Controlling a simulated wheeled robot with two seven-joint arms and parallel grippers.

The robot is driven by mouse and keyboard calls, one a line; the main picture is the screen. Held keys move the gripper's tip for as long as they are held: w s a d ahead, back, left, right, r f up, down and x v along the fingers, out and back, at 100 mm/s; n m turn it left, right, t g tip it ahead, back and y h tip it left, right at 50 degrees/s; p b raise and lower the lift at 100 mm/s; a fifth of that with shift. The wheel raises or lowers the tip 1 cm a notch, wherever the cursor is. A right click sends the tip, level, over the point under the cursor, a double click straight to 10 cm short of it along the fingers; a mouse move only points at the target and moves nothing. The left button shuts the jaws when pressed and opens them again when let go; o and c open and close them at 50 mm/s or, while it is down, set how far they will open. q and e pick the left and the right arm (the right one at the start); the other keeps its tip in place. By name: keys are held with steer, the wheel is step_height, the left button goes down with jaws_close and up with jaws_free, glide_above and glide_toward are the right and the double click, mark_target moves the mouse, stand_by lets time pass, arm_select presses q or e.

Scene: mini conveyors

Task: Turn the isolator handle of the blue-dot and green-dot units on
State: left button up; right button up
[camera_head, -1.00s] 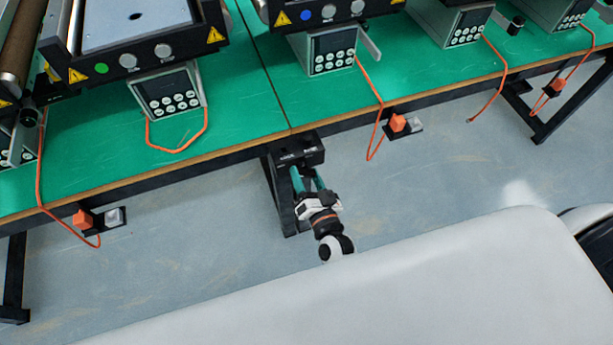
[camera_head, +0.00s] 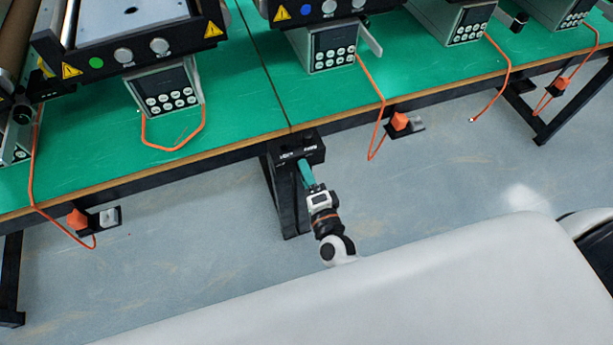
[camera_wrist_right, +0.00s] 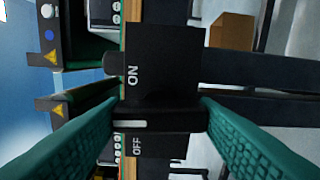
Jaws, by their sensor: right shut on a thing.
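The green-dot unit (camera_head: 123,50) is at upper left in the head view; the blue-dot unit (camera_head: 318,10) is at top centre. A black isolator box (camera_head: 287,148) sits at the bench's front edge between them. In the wrist view the box (camera_wrist_right: 165,55) bears ON and OFF labels. My right gripper (camera_head: 304,163) is at the box front. In the wrist view its teal fingers (camera_wrist_right: 158,112) are shut on the black isolator handle (camera_wrist_right: 165,122). The handle's white mark lies between the labels, nearer OFF. I cannot tell which unit this isolator serves. My left gripper is out of view.
The green bench (camera_head: 235,95) spans the head view, with a dark leg (camera_head: 290,205) below the box. Orange cables (camera_head: 372,75) hang to floor-side plugs (camera_head: 400,122). More units stand at upper right. The floor (camera_head: 190,250) before the bench is clear.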

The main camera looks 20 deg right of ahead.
steer(key=shift+m, duration=0.5)
steer(key=o, duration=1)
steer(key=s+b, duration=0.1)
steer(key=s, duration=1.1)
steer(key=shift+d+b, duration=0.2)
steer(key=shift+b, duration=0.15)
steer(key=shift+f, duration=0.1)
